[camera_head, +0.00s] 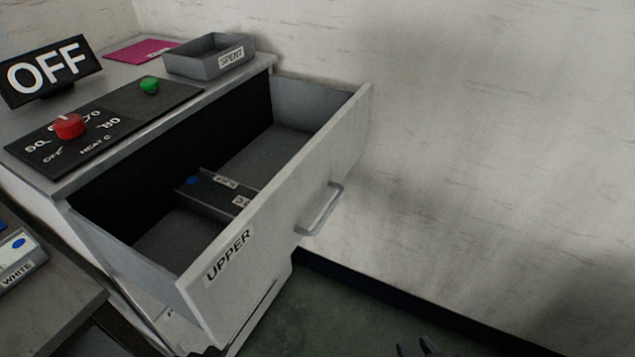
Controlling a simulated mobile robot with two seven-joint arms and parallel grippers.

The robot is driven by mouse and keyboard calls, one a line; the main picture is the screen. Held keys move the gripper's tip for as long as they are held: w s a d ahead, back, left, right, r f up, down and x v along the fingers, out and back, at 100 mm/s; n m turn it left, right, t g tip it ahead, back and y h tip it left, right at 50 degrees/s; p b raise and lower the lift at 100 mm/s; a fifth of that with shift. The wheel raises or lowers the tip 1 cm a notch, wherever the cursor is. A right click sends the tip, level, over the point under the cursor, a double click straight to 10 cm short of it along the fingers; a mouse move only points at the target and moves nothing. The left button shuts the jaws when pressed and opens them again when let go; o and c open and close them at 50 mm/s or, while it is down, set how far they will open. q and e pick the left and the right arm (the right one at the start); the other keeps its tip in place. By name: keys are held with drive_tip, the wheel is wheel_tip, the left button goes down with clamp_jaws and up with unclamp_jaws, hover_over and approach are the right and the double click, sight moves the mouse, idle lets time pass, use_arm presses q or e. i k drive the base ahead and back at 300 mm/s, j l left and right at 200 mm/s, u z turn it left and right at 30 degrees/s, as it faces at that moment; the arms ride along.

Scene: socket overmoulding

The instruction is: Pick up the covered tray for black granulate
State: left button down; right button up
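The upper drawer (290,205) of the cabinet is pulled open. A dark, low tray (207,198) lies inside it, near the middle, with a blue dot and small pale labels on top. Its labels are too small to read, so I cannot tell whether it is the black granulate tray. The drawer's front wall hides part of it. My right gripper (418,347) shows only its dark fingertips at the bottom edge, over the floor and well apart from the drawer. The fingertips are spread, with nothing visible between them. My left gripper is not in view.
A grey tray labelled SPENT (210,62) and a magenta sheet (138,50) lie on the cabinet top. An OFF sign (50,70) and a heat control panel (100,120) stand nearer. A WHITE-labelled tray (20,262) sits on the left table. The drawer handle (322,212) sticks out.

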sight(220, 198)
drive_tip(key=k+j, duration=0.2)
drive_tip(key=j+u, duration=0.15)
drive_tip(key=u, duration=0.3)
drive_tip(key=j+u, duration=0.15)
drive_tip(key=u, duration=0.3)
drive_tip(key=k+j+u, duration=0.4)
drive_tip(key=i+l, duration=0.4)
